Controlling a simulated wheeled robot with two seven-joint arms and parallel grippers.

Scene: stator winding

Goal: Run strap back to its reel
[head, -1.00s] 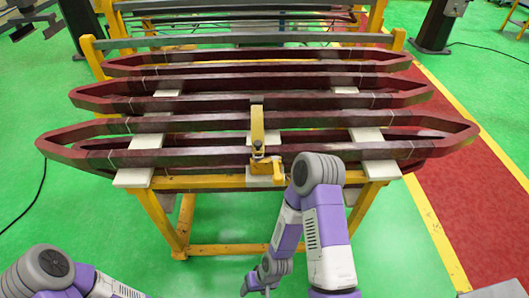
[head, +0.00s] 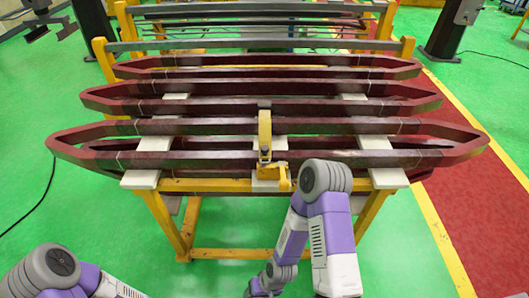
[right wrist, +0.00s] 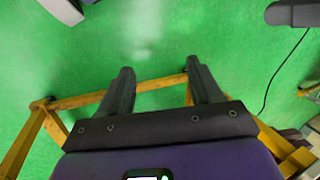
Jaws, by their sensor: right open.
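The yellow strap (head: 265,132) lies over the front dark red coil bars near the middle of the rack. My right gripper (head: 262,287) hangs low in front of the rack, well below and apart from strap and reel.
Several long dark red coils (head: 200,142) rest on white blocks (head: 141,179) across a yellow frame (head: 222,185). The frame's lower rail (right wrist: 155,84) passes behind my right fingers in the wrist view. Green floor (head: 60,225) is free at the left.

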